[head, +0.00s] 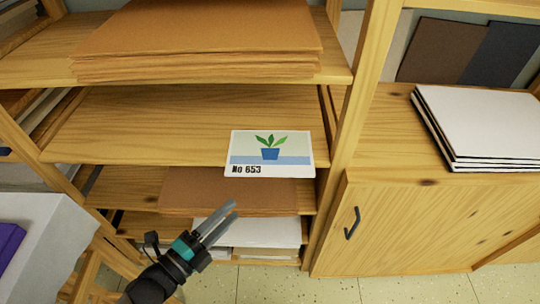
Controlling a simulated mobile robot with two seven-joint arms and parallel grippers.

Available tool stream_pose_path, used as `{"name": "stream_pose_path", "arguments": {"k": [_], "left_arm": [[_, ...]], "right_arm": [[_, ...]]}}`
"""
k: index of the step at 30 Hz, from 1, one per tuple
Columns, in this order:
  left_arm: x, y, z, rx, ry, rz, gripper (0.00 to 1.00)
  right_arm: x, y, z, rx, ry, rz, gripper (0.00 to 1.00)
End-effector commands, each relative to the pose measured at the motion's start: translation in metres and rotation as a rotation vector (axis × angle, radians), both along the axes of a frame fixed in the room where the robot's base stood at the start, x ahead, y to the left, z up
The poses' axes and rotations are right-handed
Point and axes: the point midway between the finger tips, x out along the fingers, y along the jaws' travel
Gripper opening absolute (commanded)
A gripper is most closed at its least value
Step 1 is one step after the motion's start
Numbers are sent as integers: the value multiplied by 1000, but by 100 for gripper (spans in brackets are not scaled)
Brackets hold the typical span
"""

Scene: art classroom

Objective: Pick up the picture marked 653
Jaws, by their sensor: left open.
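The picture marked No 653 (270,154) shows a green plant in a blue pot on a white card. It lies face up at the right front of a wooden shelf (170,125), its lower edge reaching past the shelf's front edge. My left gripper (225,221) is open and empty, below and to the left of the picture, in front of the lower shelves. It is apart from the picture. My right gripper is not in view.
Brown boards (200,40) are stacked on the shelf above. A brown sheet (230,192) and white paper (262,233) lie on lower shelves. A wooden cabinet (410,225) with white canvases (490,125) on top stands right. A shelf post (350,110) rises just right of the picture.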

Motion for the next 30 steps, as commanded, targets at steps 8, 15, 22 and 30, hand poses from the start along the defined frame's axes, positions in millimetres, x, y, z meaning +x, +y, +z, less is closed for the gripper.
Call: {"name": "stream_pose_path", "arguments": {"k": [8, 15, 22, 30], "left_arm": [[19, -23, 13, 22, -60, -35, 48], [52, -50, 13, 20, -56, -33, 48], [73, -67, 12, 19, -53, -32, 48], [88, -86, 15, 18, -54, -33, 48]], "right_arm": [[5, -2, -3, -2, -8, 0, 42], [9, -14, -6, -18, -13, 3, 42], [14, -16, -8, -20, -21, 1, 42], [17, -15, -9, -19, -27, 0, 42]]}}
